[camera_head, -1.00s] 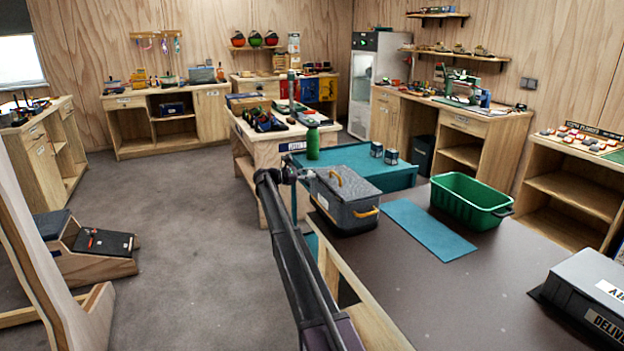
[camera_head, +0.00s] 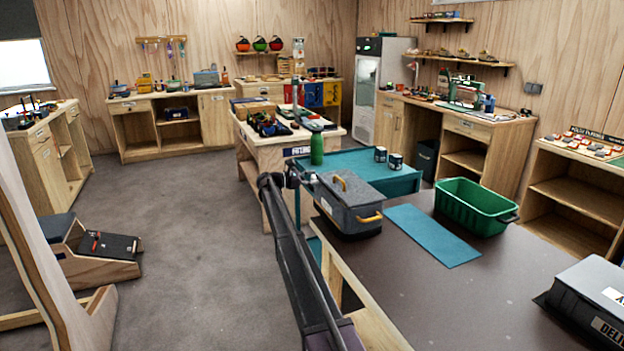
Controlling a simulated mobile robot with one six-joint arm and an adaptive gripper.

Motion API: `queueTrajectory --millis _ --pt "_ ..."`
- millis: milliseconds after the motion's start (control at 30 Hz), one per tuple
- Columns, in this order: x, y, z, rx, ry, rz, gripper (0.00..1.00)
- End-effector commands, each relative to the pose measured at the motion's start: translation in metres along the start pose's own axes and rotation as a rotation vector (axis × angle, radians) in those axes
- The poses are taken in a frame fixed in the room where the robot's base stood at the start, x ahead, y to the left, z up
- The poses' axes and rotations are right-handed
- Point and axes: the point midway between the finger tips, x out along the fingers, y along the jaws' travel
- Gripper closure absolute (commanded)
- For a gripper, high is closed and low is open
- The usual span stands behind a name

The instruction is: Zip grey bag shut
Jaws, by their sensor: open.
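The grey bag (camera_head: 350,212) is a boxy dark grey case with yellow handles. It sits at the far left corner of the dark table (camera_head: 470,290). One yellow handle is on its top and another on its right end. My arm reaches up from the bottom of the view to the bag's left side. My gripper (camera_head: 308,178) is at the bag's back left top edge, small and partly hidden by my own wrist. It is open; I cannot tell whether it touches the bag. The zip and its pull are too small to make out.
A teal mat (camera_head: 432,235) and a green crate (camera_head: 476,205) are right of the bag. Open floor is left.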

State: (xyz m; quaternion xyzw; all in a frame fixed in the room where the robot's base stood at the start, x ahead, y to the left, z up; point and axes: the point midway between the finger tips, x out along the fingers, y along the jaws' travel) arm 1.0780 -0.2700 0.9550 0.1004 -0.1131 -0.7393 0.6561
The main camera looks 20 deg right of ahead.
Motion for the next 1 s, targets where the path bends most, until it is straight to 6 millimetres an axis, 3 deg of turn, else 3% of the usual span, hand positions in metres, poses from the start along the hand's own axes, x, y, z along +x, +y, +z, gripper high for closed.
queueTrajectory --millis 267,800,1000 --pt "-0.019 0.000 0.000 0.000 0.000 0.001 0.35" --pt "-0.101 0.001 0.000 0.000 0.001 0.002 0.35" --pt "-0.116 0.001 0.000 0.000 0.001 0.002 0.35"
